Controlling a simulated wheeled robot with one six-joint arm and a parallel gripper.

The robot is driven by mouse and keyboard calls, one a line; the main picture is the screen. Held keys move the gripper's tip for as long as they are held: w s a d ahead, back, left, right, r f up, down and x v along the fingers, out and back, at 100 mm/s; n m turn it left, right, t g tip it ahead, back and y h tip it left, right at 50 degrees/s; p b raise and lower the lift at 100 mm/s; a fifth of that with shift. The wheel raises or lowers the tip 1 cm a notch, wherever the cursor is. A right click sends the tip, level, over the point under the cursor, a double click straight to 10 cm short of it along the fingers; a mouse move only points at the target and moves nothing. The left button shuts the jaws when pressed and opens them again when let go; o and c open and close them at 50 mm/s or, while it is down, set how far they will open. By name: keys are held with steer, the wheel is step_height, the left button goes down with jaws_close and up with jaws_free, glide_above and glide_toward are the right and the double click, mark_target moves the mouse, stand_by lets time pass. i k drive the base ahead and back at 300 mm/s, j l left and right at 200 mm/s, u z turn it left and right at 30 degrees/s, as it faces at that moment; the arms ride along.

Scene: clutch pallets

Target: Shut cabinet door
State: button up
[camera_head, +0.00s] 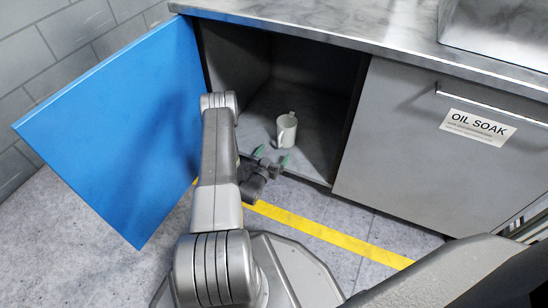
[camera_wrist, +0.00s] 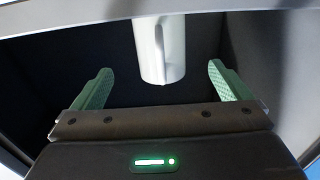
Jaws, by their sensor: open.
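The blue cabinet door (camera_head: 120,125) stands wide open on the left in the head view, swung out from the left side of the cabinet (camera_head: 295,95). My gripper (camera_head: 272,159) is in front of the cabinet opening, low down, with its green-tipped fingers apart and empty. In the wrist view my gripper (camera_wrist: 160,90) shows two green fingers spread wide. A white mug (camera_head: 286,130) stands on the cabinet floor just beyond the fingertips. In the wrist view the mug (camera_wrist: 160,50) appears between and beyond the fingers, not gripped. The door's handle is not visible.
A grey closed door labelled OIL SOAK (camera_head: 440,150) is on the right, with a bar handle. A metal counter (camera_head: 340,30) runs above the opening. A yellow floor stripe (camera_head: 330,235) crosses the tiles in front. A brick wall (camera_head: 60,50) is behind the blue door.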

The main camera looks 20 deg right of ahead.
mark_target(124, 135)
steer(key=j+z, duration=0.2)
steer(key=z, duration=0.15)
steer(key=k+j+z, duration=0.1)
steer(key=z, duration=0.25)
steer(key=k+j+z, duration=0.1)
steer(key=z, duration=0.25)
steer(key=i+l+z, duration=0.1)
steer(key=z, duration=0.35)
steer(key=i+l+z, duration=0.1)
steer(key=z, duration=0.35)
steer(key=k+l, duration=0.15)
steer(key=l, duration=0.25)
steer(key=k+l, duration=0.2)
steer(key=l, duration=0.2)
steer(key=k+l, duration=0.15)
steer(key=l, duration=0.25)
